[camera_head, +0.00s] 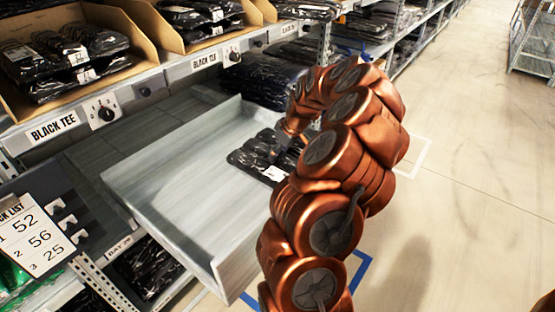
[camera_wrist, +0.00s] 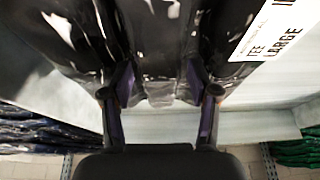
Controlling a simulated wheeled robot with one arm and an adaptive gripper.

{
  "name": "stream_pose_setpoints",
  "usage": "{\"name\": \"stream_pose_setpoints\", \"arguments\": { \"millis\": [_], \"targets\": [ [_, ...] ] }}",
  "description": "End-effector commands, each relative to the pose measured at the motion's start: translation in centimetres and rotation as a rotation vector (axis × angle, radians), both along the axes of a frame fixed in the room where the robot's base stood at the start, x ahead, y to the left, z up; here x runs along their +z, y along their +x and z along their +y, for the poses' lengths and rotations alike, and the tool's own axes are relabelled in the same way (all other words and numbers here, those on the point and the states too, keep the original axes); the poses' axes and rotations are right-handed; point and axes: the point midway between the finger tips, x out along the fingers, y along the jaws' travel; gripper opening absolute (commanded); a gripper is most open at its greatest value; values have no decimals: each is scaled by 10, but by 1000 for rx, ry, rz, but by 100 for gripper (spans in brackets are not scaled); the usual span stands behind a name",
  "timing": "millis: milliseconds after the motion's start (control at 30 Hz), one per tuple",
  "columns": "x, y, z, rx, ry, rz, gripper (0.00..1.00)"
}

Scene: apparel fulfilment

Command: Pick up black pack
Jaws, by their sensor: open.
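A black pack (camera_head: 257,157) in glossy plastic with a white label lies in a grey open tray (camera_head: 165,190), towards its right side. In the wrist view the black pack (camera_wrist: 75,40) fills the upper part, and its label reads "TEE" and "LARGE". My gripper (camera_wrist: 162,88) is open, with its two fingers apart at the near edge of the pack. Part of the pack shows between the fingertips; I cannot tell whether they touch it. In the head view my arm hides the gripper and part of the pack.
Cardboard bins (camera_head: 75,85) with black packs stand on the shelf behind, above a "BLACK TEE" label (camera_head: 55,128). A pick list (camera_head: 35,235) hangs at the left. More packs (camera_head: 150,265) lie below the tray. Open floor (camera_head: 480,180) lies to the right.

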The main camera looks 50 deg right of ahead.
Motion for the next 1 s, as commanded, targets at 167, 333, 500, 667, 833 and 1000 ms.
{"name": "stream_pose_setpoints", "arguments": {
  "millis": [167, 333, 500, 667, 833, 1000],
  "targets": [
    [-6, 3, 0, 0, -3, -3, 60],
    [-6, 3, 0, 0, -3, -2, 55],
    [-5, 3, 0, 0, -2, -2, 38],
    [-6, 3, 0, 0, -2, -2, 21],
    [-5, 3, 0, 0, -2, -2, 5],
    [-5, 3, 0, 0, -2, -2, 5]
  ]
}}
